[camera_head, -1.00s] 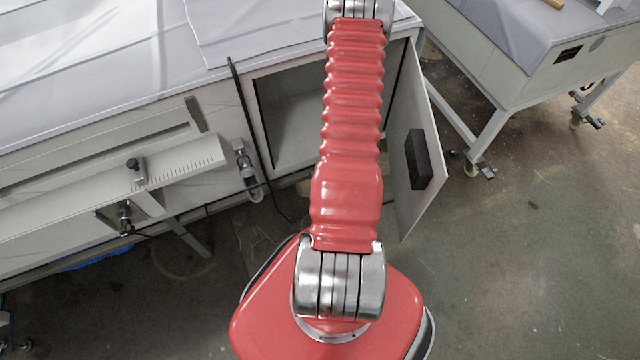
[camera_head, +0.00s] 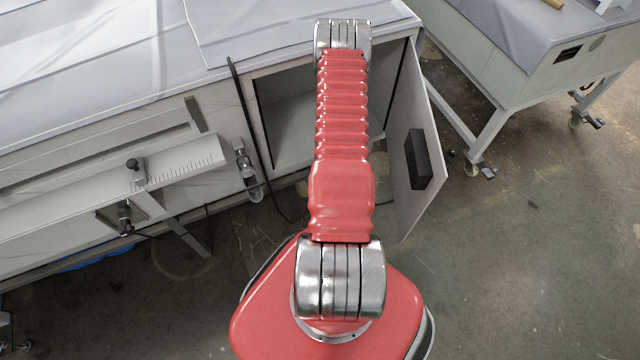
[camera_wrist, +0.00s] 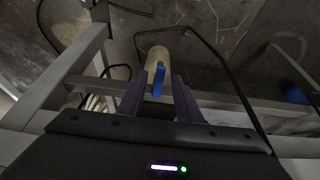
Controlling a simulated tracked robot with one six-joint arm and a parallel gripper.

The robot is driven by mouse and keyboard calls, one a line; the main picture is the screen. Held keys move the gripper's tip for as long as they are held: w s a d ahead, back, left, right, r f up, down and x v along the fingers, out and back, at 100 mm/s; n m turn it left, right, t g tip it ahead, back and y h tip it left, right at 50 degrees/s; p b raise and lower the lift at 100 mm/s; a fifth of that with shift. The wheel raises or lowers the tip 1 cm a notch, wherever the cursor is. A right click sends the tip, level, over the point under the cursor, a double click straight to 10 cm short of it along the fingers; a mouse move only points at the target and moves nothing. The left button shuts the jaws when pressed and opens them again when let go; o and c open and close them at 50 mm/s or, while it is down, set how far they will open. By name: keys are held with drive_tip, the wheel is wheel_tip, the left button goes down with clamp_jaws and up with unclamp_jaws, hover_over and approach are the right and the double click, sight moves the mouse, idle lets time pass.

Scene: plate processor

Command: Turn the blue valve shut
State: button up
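The blue valve handle (camera_wrist: 159,78) shows in the wrist view as a narrow upright blue lever in front of a beige pipe end (camera_wrist: 157,57). My gripper (camera_wrist: 159,84) is open, with one dark finger on each side of the blue handle. A gap shows between the handle and each finger, and I cannot tell whether either touches it. The lower part of the handle runs down between the fingers. In the head view neither the valve nor my gripper can be seen; my red arm reaches over the bench.
In the wrist view, grey frame bars (camera_wrist: 70,72) stand left and right, and a black cable (camera_wrist: 222,62) loops past the pipe. A round blue object (camera_wrist: 295,94) is at the right. In the head view, an open cabinet door (camera_head: 408,150) stands beside my arm.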

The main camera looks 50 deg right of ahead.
drive_tip(key=shift+w+d+f, duration=0.1)
drive_tip(key=shift+w+f, duration=0.1)
drive_tip(key=shift+f, duration=0.3)
drive_tip(key=shift+c, duration=0.4)
clamp_jaws()
